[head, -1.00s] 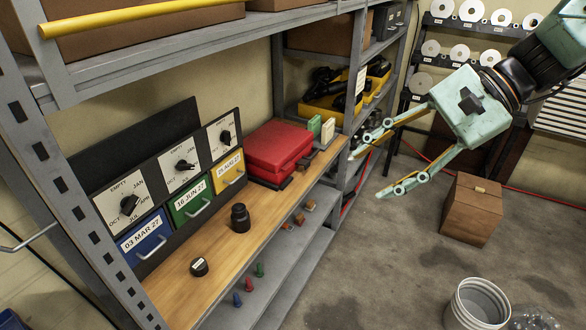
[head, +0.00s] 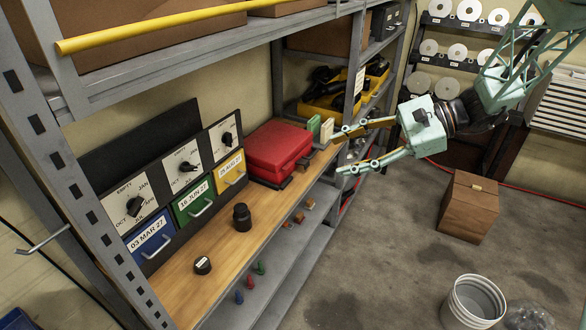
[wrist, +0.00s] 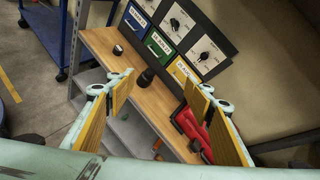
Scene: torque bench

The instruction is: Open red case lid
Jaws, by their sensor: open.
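The red case (head: 279,149) sits shut on the wooden shelf, at its far end beyond the drawers, with its handle side toward the aisle. In the wrist view the red case (wrist: 192,128) shows partly behind the right finger. My gripper (head: 341,152) is open and empty, its fingers spread and pointing left toward the case. It is to the right of the case and apart from it. In the wrist view my gripper (wrist: 165,88) shows its yellow pads wide apart, with shelf and case beyond them.
Blue, green (head: 195,201) and yellow drawers under dials stand left of the case. A black cylinder (head: 242,217) and a black round cap (head: 203,265) are on the wooden shelf (head: 178,288). Small green and white boxes (head: 326,129) stand just right of the case. A grey post rises behind.

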